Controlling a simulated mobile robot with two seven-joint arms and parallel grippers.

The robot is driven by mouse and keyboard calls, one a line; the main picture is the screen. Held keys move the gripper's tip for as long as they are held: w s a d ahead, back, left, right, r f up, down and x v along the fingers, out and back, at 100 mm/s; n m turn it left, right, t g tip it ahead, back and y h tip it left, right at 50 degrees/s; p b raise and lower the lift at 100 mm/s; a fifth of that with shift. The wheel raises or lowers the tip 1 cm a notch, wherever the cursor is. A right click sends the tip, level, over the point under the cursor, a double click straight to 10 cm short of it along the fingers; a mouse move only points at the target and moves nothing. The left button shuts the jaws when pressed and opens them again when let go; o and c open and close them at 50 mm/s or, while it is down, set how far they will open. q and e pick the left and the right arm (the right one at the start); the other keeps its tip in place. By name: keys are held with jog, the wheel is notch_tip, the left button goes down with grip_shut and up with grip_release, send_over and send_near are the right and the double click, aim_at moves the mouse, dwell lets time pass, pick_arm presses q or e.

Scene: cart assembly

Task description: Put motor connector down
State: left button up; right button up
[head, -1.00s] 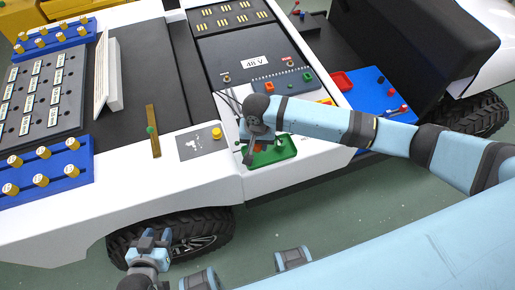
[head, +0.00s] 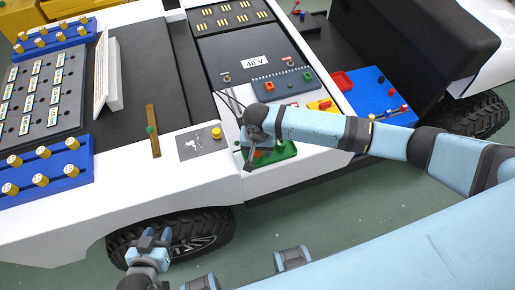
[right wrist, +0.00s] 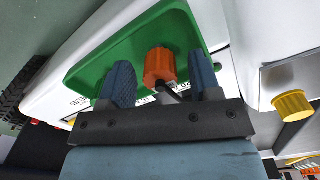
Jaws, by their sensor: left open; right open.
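The motor connector, an orange ribbed piece (right wrist: 160,66) with a dark stem, lies in the green tray (right wrist: 85,68) in the right wrist view. The blue fingers of my right gripper (right wrist: 162,82) stand apart on either side of it, with visible gaps. In the head view my right gripper (head: 250,158) is low over the green tray (head: 284,151) at the cart's near side, and only a bit of orange shows. My left gripper (head: 152,240) is open and empty, in front of the cart's near wheel.
A yellow knob (head: 216,132) sits on a grey plate left of the green tray. Dark cables (head: 231,100) run just behind my right gripper.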

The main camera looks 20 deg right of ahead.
notch_tip(320, 180, up, 12)
jog(key=s+a+f+n+t+y, duration=0.4)
jog(key=s+a+f+t+y, duration=0.15)
jog(key=s+f, duration=0.2)
jog(key=s+d+f+n+t+h, duration=0.1)
jog(key=s+d+f+t, duration=0.1)
jog(key=s+d, duration=0.3)
jog(key=s+d+f+n+t+h, duration=0.1)
jog(key=s+d+f+n+t, duration=0.1)
jog(key=d, duration=0.4)
jog(key=s+t, duration=0.1)
jog(key=s, duration=0.1)
jog(key=shift+s+p, duration=0.35)
jog(key=shift+s, duration=0.05)
jog(key=shift+d+t, duration=0.1)
jog(key=shift+t, duration=0.15)
notch_tip(320, 180, up, 8)
jog(key=p, duration=0.7)
jog(key=shift+d+f, duration=0.15)
jog(key=shift+f, duration=0.05)
